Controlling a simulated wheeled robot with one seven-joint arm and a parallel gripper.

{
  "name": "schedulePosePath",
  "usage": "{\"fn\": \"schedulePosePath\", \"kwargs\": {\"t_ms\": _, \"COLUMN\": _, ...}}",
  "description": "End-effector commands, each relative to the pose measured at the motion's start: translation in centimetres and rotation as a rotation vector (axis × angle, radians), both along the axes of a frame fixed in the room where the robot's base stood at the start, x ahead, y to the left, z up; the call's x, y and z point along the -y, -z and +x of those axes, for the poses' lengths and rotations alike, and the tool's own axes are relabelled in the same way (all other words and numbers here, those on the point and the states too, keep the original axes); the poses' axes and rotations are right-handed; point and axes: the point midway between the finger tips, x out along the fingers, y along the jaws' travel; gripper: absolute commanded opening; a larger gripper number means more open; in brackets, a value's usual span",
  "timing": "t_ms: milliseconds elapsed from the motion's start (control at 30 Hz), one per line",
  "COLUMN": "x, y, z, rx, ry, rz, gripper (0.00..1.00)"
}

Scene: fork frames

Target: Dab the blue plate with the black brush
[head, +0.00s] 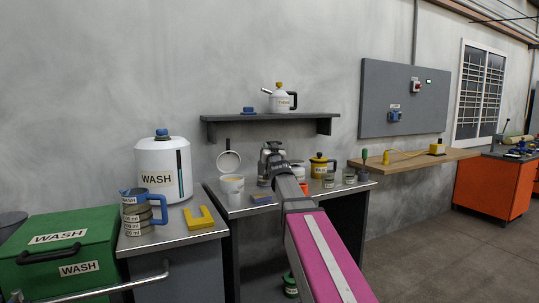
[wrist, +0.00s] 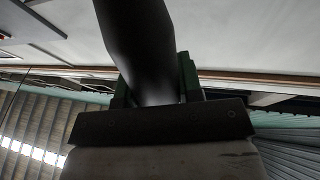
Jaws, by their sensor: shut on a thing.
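My gripper (wrist: 155,88) is shut on a thick, dark, rounded shaft, seen close up in the wrist view; I take it for the black brush (wrist: 140,45). Its tip is out of view. In the head view, my gripper (head: 271,152) is above the back of the metal bench, below the shelf, with its fingers hidden. No blue plate is clearly recognisable. A small flat blue piece (head: 262,199) lies near the bench's front, left of my arm. Another small blue object (head: 249,110) sits on the shelf. I cannot tell whether either is the plate.
The metal bench (head: 290,201) carries a white tub (head: 232,184), a yellow canister (head: 319,167) and small jars. A grey shelf (head: 290,117) holds a white kettle (head: 281,101). A WASH tank (head: 161,168), blue-handled jug (head: 140,211) and yellow bracket (head: 200,219) stand left. A wooden worktop (head: 415,161) lies right.

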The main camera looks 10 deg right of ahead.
Motion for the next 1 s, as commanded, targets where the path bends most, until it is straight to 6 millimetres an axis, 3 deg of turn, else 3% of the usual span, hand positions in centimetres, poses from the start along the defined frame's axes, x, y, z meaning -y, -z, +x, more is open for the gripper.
{"fn": "schedulePosePath", "kwargs": {"t_ms": 500, "x": -0.2, "y": -0.1, "z": 0.2, "rx": 0.009, "ry": -0.003, "rz": 0.002, "gripper": 0.10}}
{"fn": "schedulePosePath", "kwargs": {"t_ms": 1000, "x": -2.9, "y": -2.7, "z": 2.3, "rx": 0.193, "ry": -0.011, "rz": 0.057, "gripper": 0.10}}
